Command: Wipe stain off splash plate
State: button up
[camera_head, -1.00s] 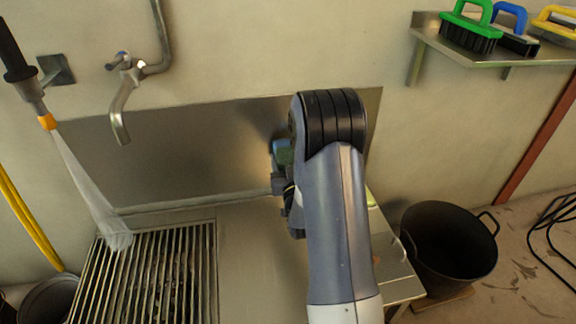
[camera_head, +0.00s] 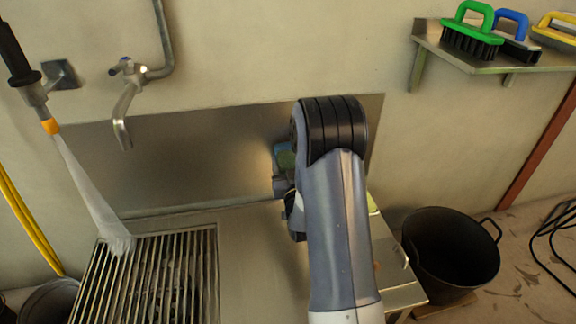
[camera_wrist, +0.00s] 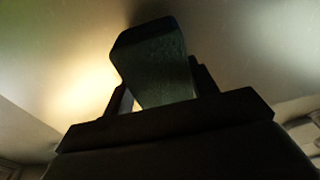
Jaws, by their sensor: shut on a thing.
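The splash plate (camera_head: 200,150) is a dull metal sheet on the wall behind the sink. My gripper (camera_wrist: 162,92) is shut on a dark green block, which looks like a sponge (camera_wrist: 153,60). The sponge stands out beyond the fingers toward a pale, shiny surface in the wrist view. In the head view the sponge (camera_head: 285,154) shows as a small green patch against the right part of the plate, largely hidden by my arm. I cannot tell whether it touches the plate. No stain can be made out; my arm covers part of the plate.
A tap (camera_head: 126,105) hangs before the plate's left part. A spray nozzle (camera_head: 50,126) sends water onto the slatted grate (camera_head: 150,275). A shelf (camera_head: 480,58) with green, blue and yellow brushes is upper right. A black bucket (camera_head: 450,255) stands right of the sink.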

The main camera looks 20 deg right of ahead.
jog(key=shift+w+d, duration=0.1)
jog(key=shift+w, duration=0.6)
